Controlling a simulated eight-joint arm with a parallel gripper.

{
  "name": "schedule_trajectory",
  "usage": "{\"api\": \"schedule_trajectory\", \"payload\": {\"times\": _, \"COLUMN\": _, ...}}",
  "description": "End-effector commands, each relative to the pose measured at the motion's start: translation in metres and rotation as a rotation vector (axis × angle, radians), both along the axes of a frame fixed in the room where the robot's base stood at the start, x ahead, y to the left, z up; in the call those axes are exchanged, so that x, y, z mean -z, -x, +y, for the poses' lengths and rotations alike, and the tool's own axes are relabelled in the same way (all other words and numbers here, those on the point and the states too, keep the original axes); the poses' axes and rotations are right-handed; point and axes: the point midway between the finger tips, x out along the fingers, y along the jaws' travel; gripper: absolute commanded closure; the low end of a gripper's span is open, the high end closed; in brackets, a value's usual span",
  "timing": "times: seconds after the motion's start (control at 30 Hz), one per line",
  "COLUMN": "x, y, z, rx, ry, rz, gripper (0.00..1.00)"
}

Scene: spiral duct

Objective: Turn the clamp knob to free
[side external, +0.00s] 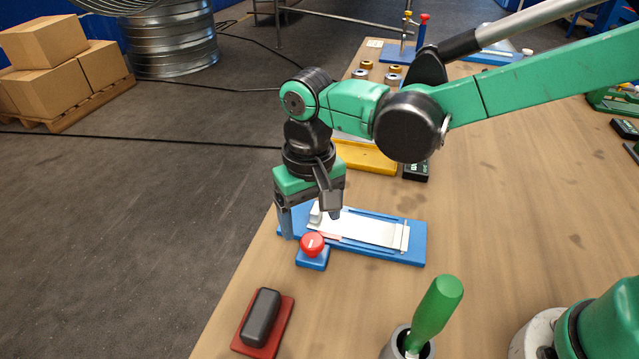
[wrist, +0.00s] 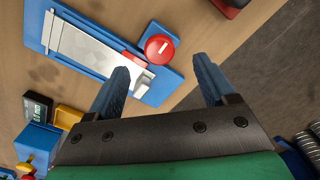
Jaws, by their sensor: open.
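The clamp knob (side external: 312,244) is a round red knob with a white mark line, on a small blue block at the near side of a blue fixture (side external: 410,258). A flat silver-white plate (side external: 370,229) lies on the fixture. In the wrist view the knob (wrist: 159,48) shows above and between my fingers, its white line tilted. My gripper (wrist: 163,80) is open and empty, fingers spread, and not touching the knob there. In the side view my gripper (side external: 309,225) hangs over the fixture's left end, just behind the knob.
A dark block on a red base (side external: 263,318) lies at the near left table edge. A green handle (side external: 435,312) stands in a cup at the front. A yellow tray (side external: 366,158) and a dark device lie behind. Bare table lies right of the fixture.

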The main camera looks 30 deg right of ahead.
Motion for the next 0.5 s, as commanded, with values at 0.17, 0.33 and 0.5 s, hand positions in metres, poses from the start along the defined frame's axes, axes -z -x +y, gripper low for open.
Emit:
{"api": "schedule_trajectory", "payload": {"times": 0.17, "x": 0.024, "y": 0.000, "z": 0.000, "rx": 0.000, "ry": -0.001, "rz": -0.001, "gripper": 0.23}}
{"api": "schedule_trajectory", "payload": {"times": 0.33, "x": 0.041, "y": 0.000, "z": -0.001, "rx": -0.001, "ry": -0.001, "rz": -0.002, "gripper": 0.23}}
{"api": "schedule_trajectory", "payload": {"times": 0.5, "x": 0.044, "y": 0.000, "z": -0.001, "rx": -0.001, "ry": -0.001, "rz": -0.002, "gripper": 0.23}}
